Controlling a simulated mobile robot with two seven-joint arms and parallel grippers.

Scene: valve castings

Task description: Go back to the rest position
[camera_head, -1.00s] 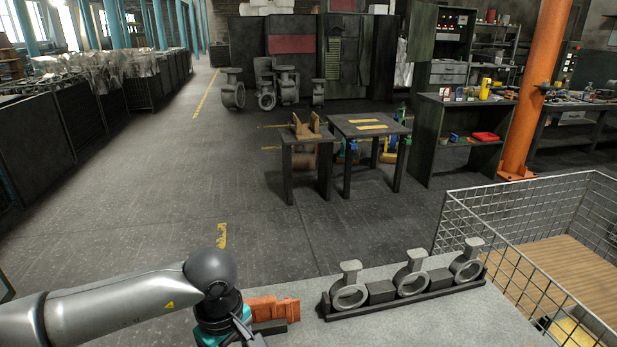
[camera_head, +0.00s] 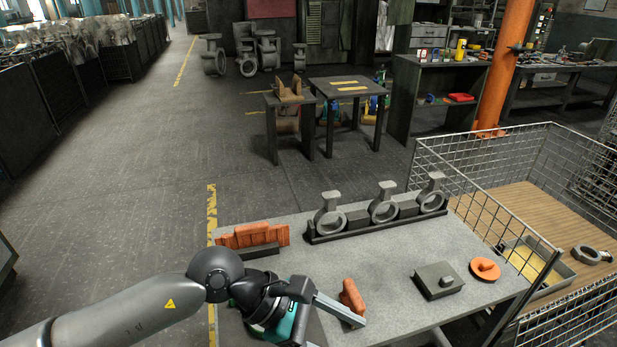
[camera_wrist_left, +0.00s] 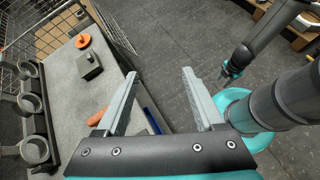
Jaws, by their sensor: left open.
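My left gripper (camera_wrist_left: 160,73) is open, with nothing between its two grey fingers. In the head view the left gripper (camera_head: 338,310) is over the near edge of the grey table (camera_head: 380,262), beside a small orange block (camera_head: 351,296). That block also shows in the left wrist view (camera_wrist_left: 97,116), partly behind a finger. Three grey valve castings (camera_head: 330,213) stand in a row in a dark rack (camera_head: 375,226) along the table's far edge. Another arm of mine shows in the left wrist view, with its small dark gripper (camera_wrist_left: 228,73) over the floor; its jaws are too small to judge.
An orange piece with a dark bar (camera_head: 262,237) lies at the table's far left. A grey block with a knob (camera_head: 438,281) and an orange disc (camera_head: 485,268) are at its right. A wire cage (camera_head: 480,195) stands to the right.

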